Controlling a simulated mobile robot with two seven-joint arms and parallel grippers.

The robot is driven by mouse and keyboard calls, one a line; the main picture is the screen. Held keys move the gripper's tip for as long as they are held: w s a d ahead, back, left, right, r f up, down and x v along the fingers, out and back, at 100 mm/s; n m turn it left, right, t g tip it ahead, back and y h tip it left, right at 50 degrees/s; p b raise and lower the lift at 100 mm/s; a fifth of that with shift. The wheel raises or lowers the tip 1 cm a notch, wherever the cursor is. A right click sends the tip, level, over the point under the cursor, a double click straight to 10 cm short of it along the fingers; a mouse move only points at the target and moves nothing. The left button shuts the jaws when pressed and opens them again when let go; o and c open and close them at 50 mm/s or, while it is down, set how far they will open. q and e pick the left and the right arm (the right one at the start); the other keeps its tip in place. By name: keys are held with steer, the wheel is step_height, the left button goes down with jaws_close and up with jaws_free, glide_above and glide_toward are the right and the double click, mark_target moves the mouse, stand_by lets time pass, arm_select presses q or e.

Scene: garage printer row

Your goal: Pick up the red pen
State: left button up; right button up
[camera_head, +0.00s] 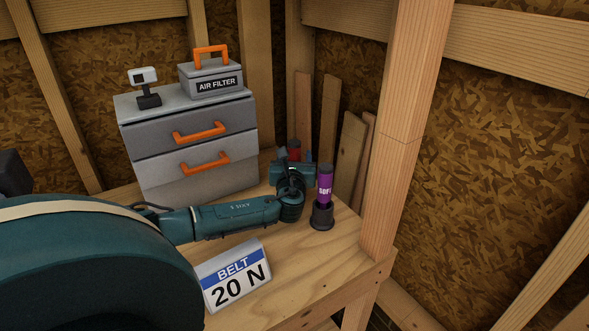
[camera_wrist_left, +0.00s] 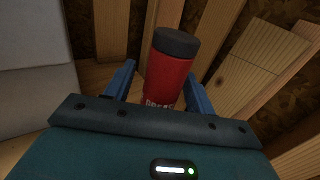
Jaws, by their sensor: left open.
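The red pen (camera_wrist_left: 168,78) is a thick red cylinder with a dark cap and partly hidden white lettering. In the left wrist view it stands between the two blue fingers of my left gripper (camera_wrist_left: 159,76). The fingers are open on either side of it, and its lower part is hidden behind the gripper body. In the head view only a bit of the red pen (camera_head: 294,149) shows behind my left gripper (camera_head: 295,162), at the back of the wooden bench. I cannot tell whether a finger touches it. My right gripper is not in view.
A purple cylinder (camera_head: 325,186) stands in a dark holder (camera_head: 321,215) just right of my left gripper. A grey drawer cabinet (camera_head: 187,143) with orange handles is at the left. A "BELT 20 N" sign (camera_head: 236,276) stands in front. A wooden post (camera_head: 408,130) rises at the right.

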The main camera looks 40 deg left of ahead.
arm_select(q)
jaws_close()
stand_by(0.5)
